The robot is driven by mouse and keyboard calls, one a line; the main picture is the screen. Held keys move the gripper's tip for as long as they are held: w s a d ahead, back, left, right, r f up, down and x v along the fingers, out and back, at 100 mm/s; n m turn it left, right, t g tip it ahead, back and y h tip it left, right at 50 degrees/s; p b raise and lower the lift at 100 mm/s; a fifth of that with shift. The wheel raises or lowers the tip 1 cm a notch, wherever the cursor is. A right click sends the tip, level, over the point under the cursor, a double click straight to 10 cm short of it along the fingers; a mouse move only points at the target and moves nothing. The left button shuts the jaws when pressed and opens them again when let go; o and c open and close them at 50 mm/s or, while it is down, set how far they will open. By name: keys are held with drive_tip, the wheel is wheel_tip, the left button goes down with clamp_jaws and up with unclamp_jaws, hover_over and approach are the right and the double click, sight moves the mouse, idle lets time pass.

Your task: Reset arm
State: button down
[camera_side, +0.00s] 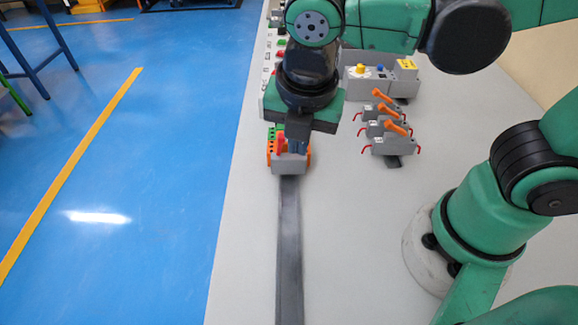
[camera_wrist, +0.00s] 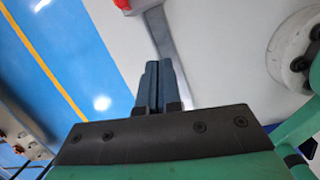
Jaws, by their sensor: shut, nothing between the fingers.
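My gripper (camera_side: 298,145) hangs downward over the table, near the far end of a long dark grey bar. In the wrist view its two blue-grey fingers (camera_wrist: 152,66) are pressed together with nothing between them. A grey block with orange, red and green parts (camera_side: 289,162) sits at the bar's far end, just below and in front of my gripper. In the side view the gripper overlaps this block, and I cannot tell if they touch. The bar (camera_side: 290,240) runs toward the near edge of the picture; it also shows in the wrist view (camera_wrist: 163,37).
Grey clamps with orange levers (camera_side: 388,130) stand right of my gripper. Behind them is a grey box with yellow and blue knobs (camera_side: 380,80). The white table (camera_side: 245,240) ends at the left above a blue floor. The table beside the bar is clear.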

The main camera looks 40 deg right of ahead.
drive_tip(key=w+d+m+t, duration=0.1)
drive_tip(key=d+m, duration=0.4)
drive_tip(key=m, duration=0.7)
drive_tip(key=w+d+m+t+y, duration=0.1)
drive_tip(key=d+m+t, duration=0.3)
drive_tip(key=m, duration=0.8)
drive_tip(key=shift+w+d+r+m, duration=0.35)
drive_tip(key=shift+w+d, duration=0.2)
drive_tip(key=shift+w, duration=0.25)
